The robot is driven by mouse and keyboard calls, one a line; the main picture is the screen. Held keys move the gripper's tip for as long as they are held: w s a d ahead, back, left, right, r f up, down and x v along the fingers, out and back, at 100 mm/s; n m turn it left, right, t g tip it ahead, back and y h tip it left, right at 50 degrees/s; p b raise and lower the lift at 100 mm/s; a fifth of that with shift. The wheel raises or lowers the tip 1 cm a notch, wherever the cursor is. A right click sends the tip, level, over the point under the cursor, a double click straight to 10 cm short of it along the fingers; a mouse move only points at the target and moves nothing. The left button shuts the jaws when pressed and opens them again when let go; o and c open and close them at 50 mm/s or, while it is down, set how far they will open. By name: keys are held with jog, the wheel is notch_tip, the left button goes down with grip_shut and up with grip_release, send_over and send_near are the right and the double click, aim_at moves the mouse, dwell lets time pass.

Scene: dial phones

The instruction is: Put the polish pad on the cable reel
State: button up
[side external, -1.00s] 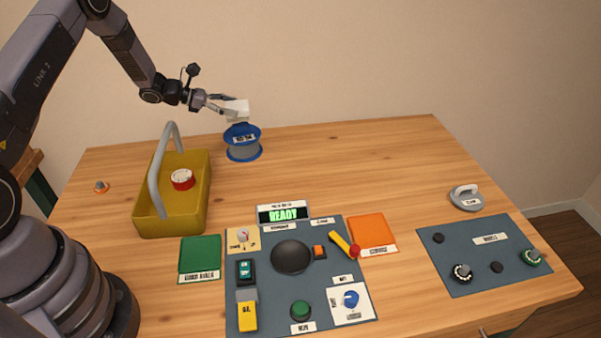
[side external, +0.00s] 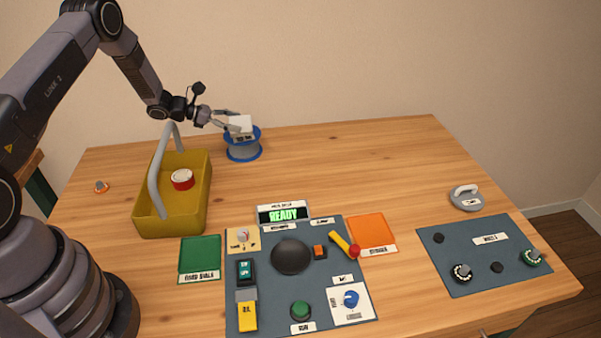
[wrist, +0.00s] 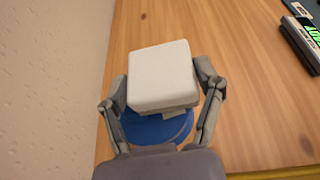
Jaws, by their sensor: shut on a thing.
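The polish pad is a white, rounded square block (wrist: 160,75), held between the fingers of my gripper (wrist: 162,88). In the side view the pad (side external: 240,123) is at the top of the cable reel, a blue-flanged spool with a grey core (side external: 243,152). In the wrist view the blue reel (wrist: 158,128) shows below the pad, partly hidden by it. My gripper (side external: 232,122) is shut on the pad's two sides. I cannot tell whether the pad touches the reel's top flange.
A yellow basket (side external: 143,222) with a grey handle stands left of the reel and holds a red and white round thing (side external: 182,179). A panel with buttons (side external: 270,318) lies in front.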

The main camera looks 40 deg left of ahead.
jog(key=o, duration=1.2)
jog(key=shift+c, duration=0.2)
jog(key=shift+r, duration=0.2)
jog(key=r+v, duration=0.1)
jog(key=v, duration=1.1)
jog(key=s+d+r+m+g+y, duration=0.1)
jog(key=s+d+r+m+g, duration=0.2)
jog(key=s+d+r+m, duration=0.35)
jog(key=s+d+r+m+g+y, duration=0.1)
jog(key=s+d+r+m+g, duration=0.3)
jog(key=d+r+m, duration=0.5)
jog(key=s+d+r+m+t+y, duration=0.1)
jog(key=s+r+m+y, duration=0.2)
jog(key=s+m, duration=0.3)
jog(key=s+d+r+m+t+y, duration=0.1)
jog(key=s+r+m+y, duration=0.3)
jog(key=s, duration=1.1)
notch_tip(320, 180, up, 2)
jog(key=shift+d+r+m+t, duration=0.1)
jog(key=shift+d+m+t, duration=0.3)
jog(key=shift+d+m, duration=0.45)
